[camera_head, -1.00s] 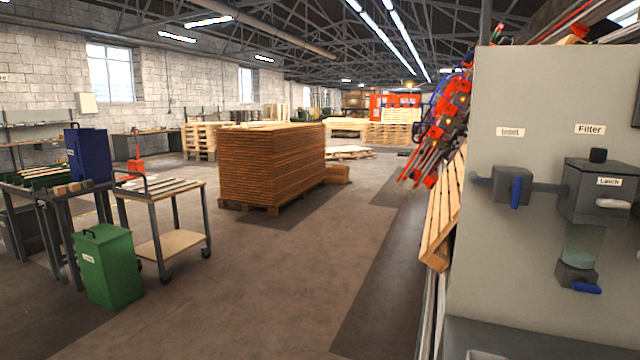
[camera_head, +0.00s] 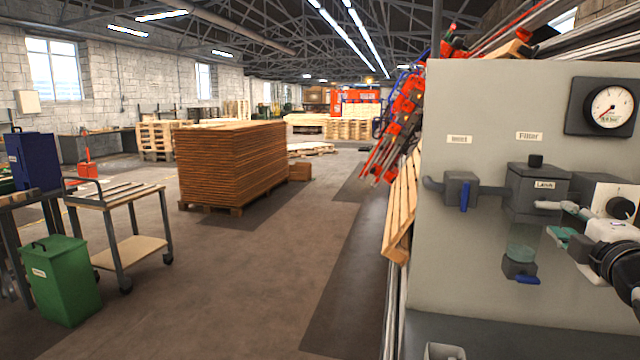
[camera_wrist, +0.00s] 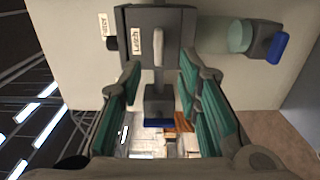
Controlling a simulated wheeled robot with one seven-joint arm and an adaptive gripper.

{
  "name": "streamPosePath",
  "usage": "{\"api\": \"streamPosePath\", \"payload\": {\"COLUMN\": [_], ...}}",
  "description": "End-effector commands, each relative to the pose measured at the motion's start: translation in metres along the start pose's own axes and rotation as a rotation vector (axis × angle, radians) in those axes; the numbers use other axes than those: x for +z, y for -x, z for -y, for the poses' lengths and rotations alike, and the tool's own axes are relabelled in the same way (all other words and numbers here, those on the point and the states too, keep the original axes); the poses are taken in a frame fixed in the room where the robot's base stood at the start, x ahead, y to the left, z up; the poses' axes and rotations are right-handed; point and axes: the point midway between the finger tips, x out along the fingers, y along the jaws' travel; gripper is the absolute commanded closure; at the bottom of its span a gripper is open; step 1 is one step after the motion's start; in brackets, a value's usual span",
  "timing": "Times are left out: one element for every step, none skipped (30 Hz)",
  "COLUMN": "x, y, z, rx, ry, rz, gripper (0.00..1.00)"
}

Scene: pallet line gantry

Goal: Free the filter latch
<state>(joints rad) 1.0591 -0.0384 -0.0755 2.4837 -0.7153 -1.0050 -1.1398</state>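The filter (camera_head: 535,185) is a dark grey box on a grey panel, under the "Filter" label (camera_head: 529,136). Its latch (camera_head: 548,205) is a pale, short handle pointing right on the box's front. My gripper (camera_head: 568,222) is to the right of the filter in the head view. In the wrist view my gripper (camera_wrist: 158,75) is open, with a green-padded finger on either side of the latch line. I see no contact with the latch.
Left of the filter is a valve (camera_head: 461,188) with a blue lever. Below hangs a clear bowl (camera_head: 521,253) with a blue-handled drain (camera_head: 527,280). A gauge (camera_head: 608,107) is at upper right, and a box with a black knob (camera_head: 620,207) stands behind my gripper.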

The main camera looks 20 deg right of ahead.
Motion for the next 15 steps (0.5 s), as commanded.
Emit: {"api": "streamPosePath", "payload": {"x": [0.000,0.000,0.000,0.000,0.001,0.001,0.000,0.000,0.001,0.001,0.001,0.001,0.001,0.001,0.001], "y": [-0.011,-0.017,-0.025,-0.030,-0.036,-0.043,-0.047,-0.051,-0.057,-0.060,-0.063,-0.067,-0.069,-0.071,-0.072], "z": [0.001,0.001,0.001,0.000,0.000,0.000,0.000,0.001,0.000,0.000,0.000,0.000,0.000,0.000,0.000], "rx": [-0.001,0.000,0.000,0.001,0.000,0.000,0.000,0.000,0.001,0.001,0.001,0.001,0.001,0.000,0.000], "ry": [-0.001,0.000,-0.003,-0.001,-0.001,-0.001,-0.001,-0.001,-0.001,-0.001,-0.001,-0.001,-0.001,-0.001,-0.001], "rz": [0.000,0.000,0.000,0.000,0.000,0.001,0.000,0.000,0.001,0.002,0.001,0.001,0.001,0.001,0.002], "gripper": [0.69,0.69,0.69,0.69,0.69,0.69,0.69,0.69,0.69,0.69,0.69,0.69,0.69,0.69,0.69]}}
